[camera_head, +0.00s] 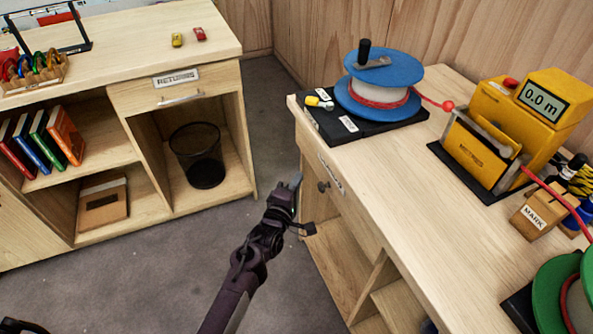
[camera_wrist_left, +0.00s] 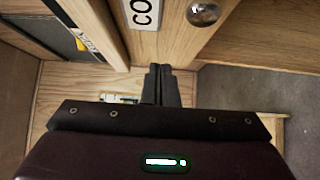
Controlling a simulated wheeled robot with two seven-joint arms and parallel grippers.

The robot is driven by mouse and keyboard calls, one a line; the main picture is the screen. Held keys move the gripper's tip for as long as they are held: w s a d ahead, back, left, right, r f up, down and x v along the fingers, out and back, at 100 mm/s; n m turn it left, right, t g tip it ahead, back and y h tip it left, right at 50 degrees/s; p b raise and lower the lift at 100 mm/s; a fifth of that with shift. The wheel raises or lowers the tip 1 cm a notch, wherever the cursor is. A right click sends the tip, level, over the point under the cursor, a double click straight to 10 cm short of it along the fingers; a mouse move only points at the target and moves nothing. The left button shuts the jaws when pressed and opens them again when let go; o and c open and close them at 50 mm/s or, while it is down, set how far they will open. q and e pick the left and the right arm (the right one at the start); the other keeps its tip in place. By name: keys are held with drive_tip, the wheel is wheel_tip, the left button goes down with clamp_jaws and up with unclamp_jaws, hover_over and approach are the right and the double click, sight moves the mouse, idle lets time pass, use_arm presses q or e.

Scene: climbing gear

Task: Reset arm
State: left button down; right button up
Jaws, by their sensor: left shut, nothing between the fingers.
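My left gripper (camera_head: 296,181) is in front of the right-hand workbench (camera_head: 420,185), beside its drawer front (camera_head: 345,205). Its fingers are closed together with nothing between them. My right gripper is not in view.
The workbench holds a blue cable reel (camera_head: 385,68), a yellow meter reading 0.0 m (camera_head: 490,130), a wooden MARK block (camera_head: 541,213) and a green reel (camera_head: 558,285). A returns cabinet (camera_head: 120,65) with a wire bin (camera_head: 198,155) stands left. Grey floor (camera_head: 150,265) lies open between them.

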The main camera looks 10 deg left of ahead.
use_arm(q)
drive_tip(key=s+a, duration=0.1)
drive_tip(key=s, duration=0.5)
drive_tip(key=s+f+m+g+p, duration=0.1)
drive_tip(key=s+f+m+g, duration=0.2)
drive_tip(key=s+f, duration=0.45)
drive_tip(key=s+f+m+g+p, duration=0.1)
drive_tip(key=s+f+m+g, duration=0.25)
drive_tip(key=f, duration=0.75)
drive_tip(key=s+f+m+g, duration=0.25)
drive_tip(key=s+f, duration=0.35)
drive_tip(key=f, duration=0.3)
drive_tip(key=s+a+f+m+g+y, duration=0.1)
drive_tip(key=s+a+f+m+g, duration=0.1)
drive_tip(key=s, duration=0.7)
drive_tip(key=s+a+f+m+g+y+p, duration=0.1)
drive_tip(key=s+a+f+m+g, duration=0.2)
drive_tip(key=s, duration=0.6)
drive_tip(key=s+a+f+m+g+y+p, duration=0.1)
drive_tip(key=s+a+f+m, duration=0.3)
drive_tip(key=s+f, duration=0.4)
drive_tip(key=shift+s+a+g, duration=0.75)
drive_tip(key=shift+s+g, duration=0.05)
drive_tip(key=shift+s, duration=0.3)
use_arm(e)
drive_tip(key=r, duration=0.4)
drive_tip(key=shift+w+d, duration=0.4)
